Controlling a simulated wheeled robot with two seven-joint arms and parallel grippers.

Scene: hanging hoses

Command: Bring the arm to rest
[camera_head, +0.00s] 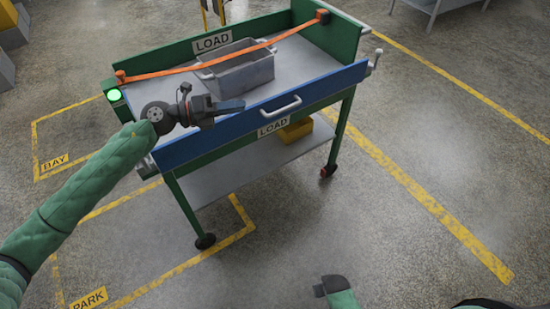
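My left arm comes in from the lower left in a green sleeve. Its dark gripper (226,108) is over the near left part of the cart's top, by the blue front panel (260,117). Its fingers point right and overlap each other in this view, so I cannot tell whether they are open or shut. No object shows in them.
A green cart (345,38) on wheels carries a grey bin (243,68). An orange strap (175,70) stretches across the top. A green light (114,95) glows at the left corner. A yellow box (295,130) sits on the lower shelf. Open floor lies right.

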